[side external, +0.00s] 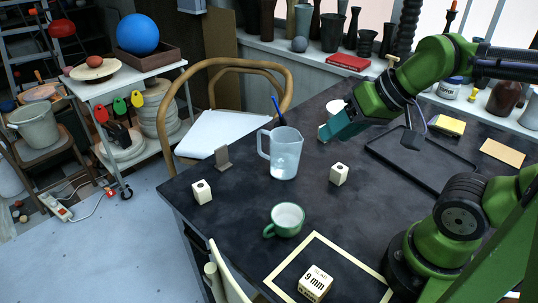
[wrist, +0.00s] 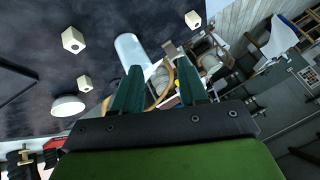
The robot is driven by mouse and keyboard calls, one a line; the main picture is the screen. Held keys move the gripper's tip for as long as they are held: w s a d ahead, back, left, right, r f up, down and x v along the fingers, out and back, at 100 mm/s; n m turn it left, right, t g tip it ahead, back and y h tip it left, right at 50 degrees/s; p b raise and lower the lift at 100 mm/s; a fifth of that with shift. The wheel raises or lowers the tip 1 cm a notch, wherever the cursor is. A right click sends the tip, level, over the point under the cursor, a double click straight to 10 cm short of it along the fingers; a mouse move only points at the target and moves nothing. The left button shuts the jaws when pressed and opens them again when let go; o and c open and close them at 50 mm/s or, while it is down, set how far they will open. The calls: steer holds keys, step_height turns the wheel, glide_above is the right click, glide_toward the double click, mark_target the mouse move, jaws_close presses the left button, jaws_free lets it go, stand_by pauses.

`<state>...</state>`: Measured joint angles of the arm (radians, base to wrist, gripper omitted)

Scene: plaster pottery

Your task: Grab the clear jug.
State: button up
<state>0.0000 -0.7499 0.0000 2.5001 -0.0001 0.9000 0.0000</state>
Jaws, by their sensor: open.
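The clear jug (side external: 284,156) stands upright on the dark table, with its handle on the left and a bluish-white tint. In the wrist view, a pale cylinder that looks like the jug (wrist: 130,48) lies beyond the left finger. My gripper (side external: 328,134) is above the table, to the right of the jug and apart from it. In the wrist view my gripper (wrist: 161,74) has its two teal fingers spread, with nothing held between them.
A cream block (side external: 339,175) is right of the jug, another block (side external: 202,192) is left. A small grey stand (side external: 222,158) is behind-left. A green mug (side external: 285,220) stands in front. A white vessel (side external: 335,107) is partly hidden behind my gripper. A black tray (side external: 420,155) lies right.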

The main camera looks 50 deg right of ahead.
steer(key=shift+c, duration=0.6)
